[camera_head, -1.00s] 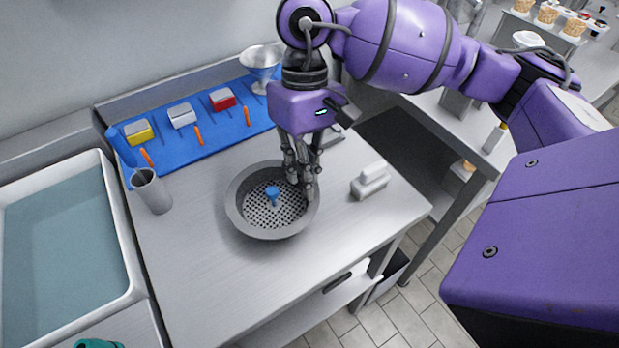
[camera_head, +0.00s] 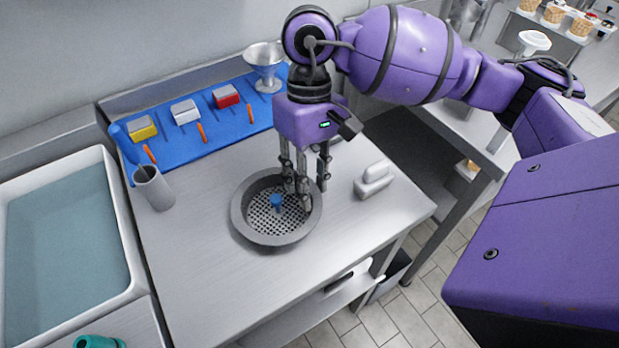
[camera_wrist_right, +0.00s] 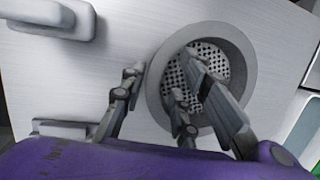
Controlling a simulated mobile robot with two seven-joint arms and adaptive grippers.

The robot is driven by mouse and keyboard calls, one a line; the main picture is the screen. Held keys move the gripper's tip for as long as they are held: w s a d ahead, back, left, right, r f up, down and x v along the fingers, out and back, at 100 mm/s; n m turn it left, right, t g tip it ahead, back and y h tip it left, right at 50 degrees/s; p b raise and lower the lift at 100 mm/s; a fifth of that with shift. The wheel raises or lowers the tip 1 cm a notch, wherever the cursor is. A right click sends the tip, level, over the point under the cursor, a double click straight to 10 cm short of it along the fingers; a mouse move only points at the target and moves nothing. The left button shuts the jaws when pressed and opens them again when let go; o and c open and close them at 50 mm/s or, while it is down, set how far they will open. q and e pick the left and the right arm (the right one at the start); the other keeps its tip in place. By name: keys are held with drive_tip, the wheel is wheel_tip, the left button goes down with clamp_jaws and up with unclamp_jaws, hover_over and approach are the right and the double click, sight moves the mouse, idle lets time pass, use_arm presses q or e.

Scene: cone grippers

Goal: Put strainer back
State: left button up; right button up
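A round grey bowl-shaped strainer (camera_head: 241,224) with a perforated bottom stands on the steel table. A small blue piece (camera_head: 277,203) stands up at its middle in the head view. The strainer also shows in the wrist view (camera_wrist_right: 247,50). My right gripper (camera_head: 305,192) points down at the strainer's far right rim. In the wrist view, the right gripper (camera_wrist_right: 158,82) has one finger outside the rim and two over the perforated inside. Its fingers are apart, with gaps to the rim visible. Whether a fingertip touches the strainer is unclear. My left gripper is out of view.
A white handled block (camera_head: 374,181) stands right of the strainer. A blue mat (camera_head: 180,152) with small coloured containers and tools lies behind, with a metal funnel (camera_head: 265,66). A grey cup (camera_head: 153,187) and a water-filled sink (camera_head: 65,250) are left. The table's front is clear.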

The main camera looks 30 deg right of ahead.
drive_tip(key=v, duration=1.2)
drive_tip(key=shift+r, duration=0.25)
drive_tip(key=shift+a, duration=0.15)
